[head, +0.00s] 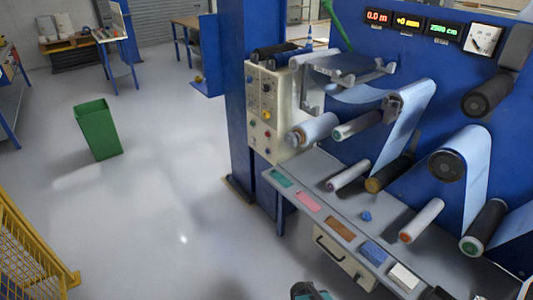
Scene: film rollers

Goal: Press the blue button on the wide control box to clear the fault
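A cream control box (262,128) is fixed at the left end of the blue roller machine, with its front face turned to the left. It carries several small knobs and buttons, too small for me to tell for sure which one is blue. I cannot tell whether this is the wide control box. A small blue round piece (366,216) lies on the grey bench, apart from the box. A dark and teal part at the bottom edge may be mine, but no gripper fingers show.
The grey bench (325,230) carries coloured pads and a white roller (421,220). Film runs over rollers above it. Lit displays (408,22) sit at the top right. A green bin (97,130) and a yellow fence (28,250) stand left; the floor between is clear.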

